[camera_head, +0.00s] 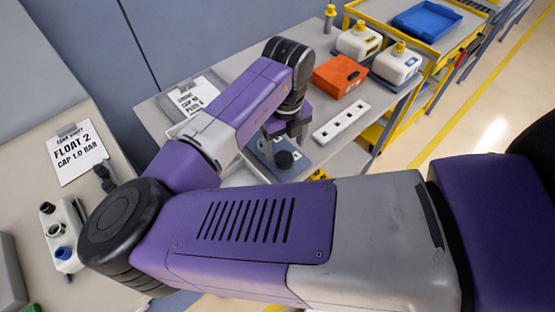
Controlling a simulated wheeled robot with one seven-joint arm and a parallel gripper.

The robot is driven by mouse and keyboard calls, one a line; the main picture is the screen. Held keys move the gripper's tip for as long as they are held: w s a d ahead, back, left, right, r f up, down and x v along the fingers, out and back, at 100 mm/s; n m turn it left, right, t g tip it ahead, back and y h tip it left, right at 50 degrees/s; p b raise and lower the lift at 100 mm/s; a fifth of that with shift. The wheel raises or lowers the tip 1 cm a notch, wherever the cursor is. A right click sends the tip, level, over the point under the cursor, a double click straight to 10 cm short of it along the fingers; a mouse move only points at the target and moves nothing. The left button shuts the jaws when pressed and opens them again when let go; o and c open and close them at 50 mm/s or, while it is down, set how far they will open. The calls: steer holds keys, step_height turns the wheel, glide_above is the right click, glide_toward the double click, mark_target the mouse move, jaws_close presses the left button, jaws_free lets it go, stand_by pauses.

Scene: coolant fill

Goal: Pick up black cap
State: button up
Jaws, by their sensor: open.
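A round black cap (284,160) sits on a grey-blue pad on the middle bench, just below and beside my gripper. My gripper (288,140) points down over the pad, its jaws open and partly hidden by its own dark wrist. Whether the fingertips touch the cap I cannot tell. Another small black cap-like piece (47,208) stands at the top end of a white bar (64,268) on the left bench, with a blue piece (62,253) lower on the same bar.
On the middle bench (237,67) are a white strip with holes (341,121), an orange box (339,74) and white jugs with yellow caps (397,64). A paper sheet (78,153) lies on the left bench. A yellow cart with a blue tray (426,20) stands behind. My arm hides much of the foreground.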

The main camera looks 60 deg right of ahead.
mark_target(284, 158)
steer(key=shift+w+d+f+p, duration=0.1)
steer(key=shift+f+p, duration=0.75)
steer(key=shift+f, duration=2.55)
steer(key=shift+c, duration=0.2)
steer(key=shift+r, duration=0.1)
steer(key=c, duration=1.5)
